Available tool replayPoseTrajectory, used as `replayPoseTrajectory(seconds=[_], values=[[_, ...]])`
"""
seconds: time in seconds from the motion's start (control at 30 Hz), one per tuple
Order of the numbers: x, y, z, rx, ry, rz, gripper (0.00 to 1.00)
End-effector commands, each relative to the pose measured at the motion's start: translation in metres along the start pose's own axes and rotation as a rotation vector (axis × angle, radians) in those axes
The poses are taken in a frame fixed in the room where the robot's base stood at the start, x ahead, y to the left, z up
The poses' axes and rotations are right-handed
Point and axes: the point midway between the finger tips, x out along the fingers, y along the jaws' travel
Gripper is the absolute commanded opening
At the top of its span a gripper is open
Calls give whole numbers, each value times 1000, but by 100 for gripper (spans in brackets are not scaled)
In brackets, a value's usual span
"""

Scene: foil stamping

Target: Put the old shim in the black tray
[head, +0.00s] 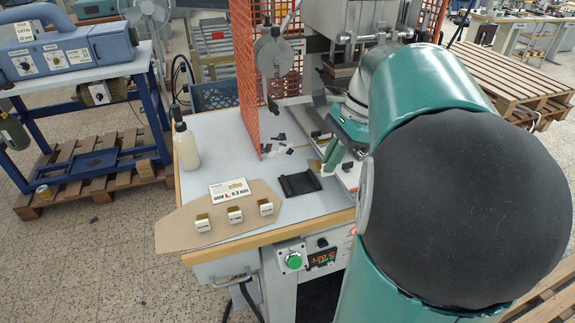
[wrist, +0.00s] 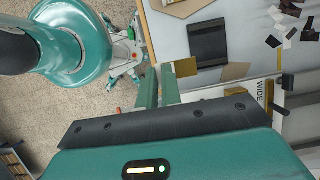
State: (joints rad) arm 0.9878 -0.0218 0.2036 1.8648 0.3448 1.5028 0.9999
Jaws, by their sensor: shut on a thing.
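My gripper (wrist: 160,82) hangs over the table, shut on a small gold-tan piece (wrist: 185,67) that shows at its fingertips; I take it to be the old shim. In the head view the gripper (head: 329,158) is partly hidden by my arm, and the piece shows small beside the fingertip. The black tray (head: 300,184) lies flat on the table, just left of and nearer than the gripper. In the wrist view the black tray (wrist: 208,42) is above and right of the fingertips, apart from them. No shim shows in it.
Black and white scraps (head: 278,147) lie behind the tray. A bottle (head: 186,145), an orange mesh guard (head: 246,75) and the press (head: 341,40) stand around.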

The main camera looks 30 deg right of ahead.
Motion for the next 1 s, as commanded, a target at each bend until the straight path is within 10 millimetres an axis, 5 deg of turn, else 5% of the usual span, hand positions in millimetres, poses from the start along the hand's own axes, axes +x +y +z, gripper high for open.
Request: replayPoseTrajectory(seconds=[0.13,0.4,0.83,1.0], values=[[18,-32,4,0,-3,2,0],[63,-66,-2,4,-3,-1,0],[105,-78,-13,6,-2,-1,0],[108,-78,-14,4,0,-3,0]])
